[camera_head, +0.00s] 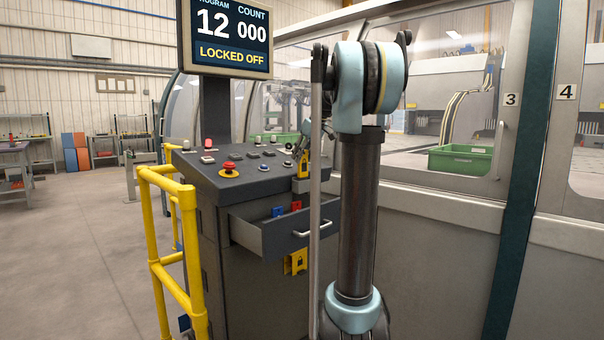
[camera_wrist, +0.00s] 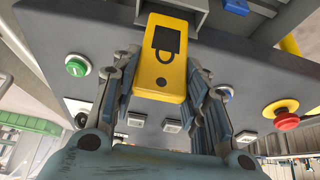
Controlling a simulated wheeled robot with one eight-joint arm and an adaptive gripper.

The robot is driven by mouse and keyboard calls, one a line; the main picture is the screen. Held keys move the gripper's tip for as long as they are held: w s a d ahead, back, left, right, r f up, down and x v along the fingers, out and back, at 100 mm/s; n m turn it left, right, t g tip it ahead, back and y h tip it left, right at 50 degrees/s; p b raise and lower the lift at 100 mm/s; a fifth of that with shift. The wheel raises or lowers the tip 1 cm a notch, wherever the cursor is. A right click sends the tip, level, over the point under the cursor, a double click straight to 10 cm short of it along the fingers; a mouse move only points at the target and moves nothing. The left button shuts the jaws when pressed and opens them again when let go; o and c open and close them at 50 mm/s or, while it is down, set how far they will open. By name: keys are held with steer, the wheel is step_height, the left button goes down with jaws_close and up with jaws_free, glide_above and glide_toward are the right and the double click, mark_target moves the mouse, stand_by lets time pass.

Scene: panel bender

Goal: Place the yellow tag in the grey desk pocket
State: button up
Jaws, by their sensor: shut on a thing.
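The yellow tag (camera_wrist: 160,70), with a black padlock mark, is between the fingers of my gripper (camera_wrist: 160,95) in the wrist view. In the head view the tag (camera_head: 304,168) is at the right front edge of the desk, below my gripper (camera_head: 303,152). My gripper is shut on it. The grey desk pocket (camera_head: 301,186) appears as a small block at that edge, right under the tag. In the wrist view a grey block, likely the pocket (camera_wrist: 172,5), meets the tag's far end. I cannot tell whether the tag's end is inside it.
An open drawer (camera_head: 258,236) below holds blue and red tags. Yellow padlock tags (camera_head: 296,262) hang under it. A red stop button (camera_head: 229,168) and other buttons sit on the desk top. A yellow rail (camera_head: 160,230) stands left; a screen (camera_head: 228,38) rises behind.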

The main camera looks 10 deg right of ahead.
mark_target(304, 163)
steer(key=shift+s+f, duration=0.1)
steer(key=shift+f, duration=2.4)
steer(key=o, duration=1.1)
steer(key=shift+c, duration=0.2)
steer(key=v, duration=1.2)
steer(key=s+a+f+m+g+h, duration=0.1)
steer(key=s+f+m, duration=0.2)
steer(key=s+f, duration=1.6)
steer(key=s+a+f+m+g+h, duration=0.1)
steer(key=s+f+m, duration=0.3)
steer(key=s+f, duration=1.6)
steer(key=shift+s+a+f+g+h, duration=0.3)
steer(key=shift+a+f+h, duration=0.2)
steer(key=shift+a+h, duration=0.3)
